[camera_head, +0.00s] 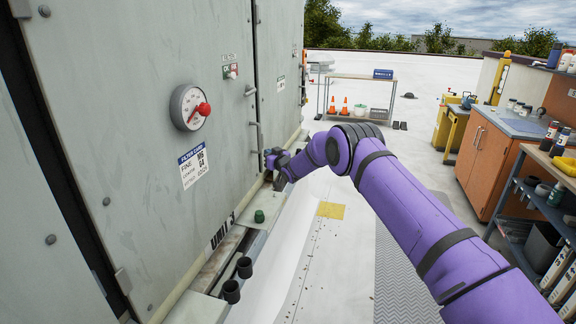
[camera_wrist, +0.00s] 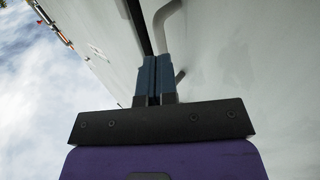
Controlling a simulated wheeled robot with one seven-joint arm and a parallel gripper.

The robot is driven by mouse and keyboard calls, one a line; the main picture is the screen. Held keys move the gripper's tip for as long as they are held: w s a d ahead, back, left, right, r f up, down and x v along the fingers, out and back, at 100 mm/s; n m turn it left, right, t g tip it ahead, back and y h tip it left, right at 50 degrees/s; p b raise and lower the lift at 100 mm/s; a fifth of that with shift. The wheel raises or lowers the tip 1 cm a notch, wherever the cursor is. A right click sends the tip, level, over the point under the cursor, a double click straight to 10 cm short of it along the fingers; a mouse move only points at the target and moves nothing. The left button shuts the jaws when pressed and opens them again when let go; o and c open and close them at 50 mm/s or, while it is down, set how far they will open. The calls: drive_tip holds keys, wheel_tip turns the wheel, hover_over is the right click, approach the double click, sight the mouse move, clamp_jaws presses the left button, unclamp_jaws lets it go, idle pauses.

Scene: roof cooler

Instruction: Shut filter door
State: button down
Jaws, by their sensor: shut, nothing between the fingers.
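The filter door (camera_head: 150,140) is a large grey-green panel on the cooler at the left of the head view. It carries a round gauge with a red knob (camera_head: 203,109) and a filter label (camera_head: 193,166). A bar handle (camera_head: 257,137) stands at its right edge, beside a dark vertical seam. My gripper (camera_head: 272,158) is near the lower end of this handle, close to the panel. In the wrist view my gripper (camera_wrist: 157,75) has its blue fingers together, near a bent grey handle (camera_wrist: 168,20) and the dark seam. I cannot tell whether the fingers touch the panel.
A ledge with black cups (camera_head: 231,291) and a green cap (camera_head: 259,216) runs below the panel. An orange cabinet (camera_head: 485,165) and a shelf stand at the right. The white roof between is mostly clear.

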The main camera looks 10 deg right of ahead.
drive_tip(key=w+d+v, duration=0.1)
drive_tip(key=v, duration=0.8)
drive_tip(key=s+d+r+m+g+h, duration=0.1)
drive_tip(key=s+d+r+h, duration=0.2)
drive_tip(key=r, duration=0.6)
drive_tip(key=s+d+r+m+g+h, duration=0.1)
drive_tip(key=s+d+r, duration=0.3)
drive_tip(key=r, duration=0.6)
drive_tip(key=s+d+r+m+g+h, duration=0.1)
drive_tip(key=s+d+r, duration=0.2)
drive_tip(key=s+r, duration=0.4)
drive_tip(key=s+d+r+g+h, duration=0.1)
drive_tip(key=s+d+r+h, duration=0.2)
drive_tip(key=s, duration=0.5)
drive_tip(key=s+d+m+g, duration=0.1)
drive_tip(key=s+d+g, duration=0.1)
drive_tip(key=s, duration=2.1)
drive_tip(key=s+d+m+g, duration=0.1)
drive_tip(key=s+d+g, duration=0.2)
drive_tip(key=s, duration=2)
drive_tip(key=shift+g, duration=0.9)
drive_tip(key=shift+d+r, duration=0.1)
